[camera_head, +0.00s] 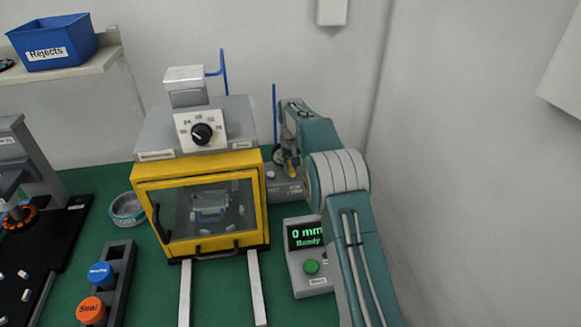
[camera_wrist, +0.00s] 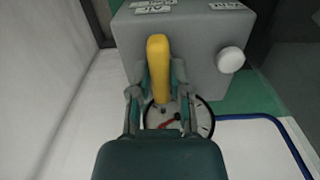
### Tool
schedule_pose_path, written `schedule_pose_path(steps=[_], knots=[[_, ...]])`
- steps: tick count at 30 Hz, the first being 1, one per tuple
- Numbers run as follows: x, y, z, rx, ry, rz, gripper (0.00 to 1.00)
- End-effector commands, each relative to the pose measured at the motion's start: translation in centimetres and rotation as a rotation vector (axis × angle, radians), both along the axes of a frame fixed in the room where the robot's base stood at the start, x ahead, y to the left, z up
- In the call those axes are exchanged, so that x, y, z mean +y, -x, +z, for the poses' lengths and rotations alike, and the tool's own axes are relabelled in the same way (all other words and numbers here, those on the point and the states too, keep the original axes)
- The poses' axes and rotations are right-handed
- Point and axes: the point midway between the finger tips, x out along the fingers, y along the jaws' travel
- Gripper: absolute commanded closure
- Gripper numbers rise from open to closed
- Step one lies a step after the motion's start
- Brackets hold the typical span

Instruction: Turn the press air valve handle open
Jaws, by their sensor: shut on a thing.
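The yellow valve handle (camera_wrist: 158,62) stands out from a grey valve box (camera_wrist: 200,50) in the wrist view. My gripper (camera_wrist: 158,82) has one finger on each side of the handle and is shut on it. In the head view my gripper (camera_head: 287,150) reaches down behind the yellow-framed press, at the small grey valve box (camera_head: 284,190). Only a bit of the yellow handle (camera_head: 291,169) shows there, partly hidden by the gripper. A round gauge with a red needle (camera_wrist: 170,122) lies beneath the fingers. The exact handle angle is hard to judge.
The press (camera_head: 202,210) stands close left of my arm, its windowed door shut. A display box (camera_head: 307,265) reading "0 mm Ready" sits beside my forearm. A blue hose (camera_wrist: 270,122) runs from the gauge side; the white wall is close by.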

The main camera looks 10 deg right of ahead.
Motion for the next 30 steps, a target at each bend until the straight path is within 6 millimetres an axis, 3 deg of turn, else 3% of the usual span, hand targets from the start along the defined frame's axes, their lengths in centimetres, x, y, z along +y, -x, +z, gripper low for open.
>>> schedule_pose_path(steps=[1, 2, 4, 17, 20, 30], knots=[[-0.2, 0.3, -0.2, 0.013, 0.003, -0.002, 1.00], [-0.2, 0.3, -0.2, 0.013, 0.003, -0.002, 0.71], [-0.2, 0.2, -0.2, 0.012, 0.002, -0.002, 0.41], [0.2, 0.0, 0.2, 0.003, 0.001, 0.001, 0.41], [0.2, -0.1, 1.4, 0.002, 0.001, 0.001, 0.41], [0.1, -0.1, 8.4, 0.002, 0.002, 0.000, 0.41]])
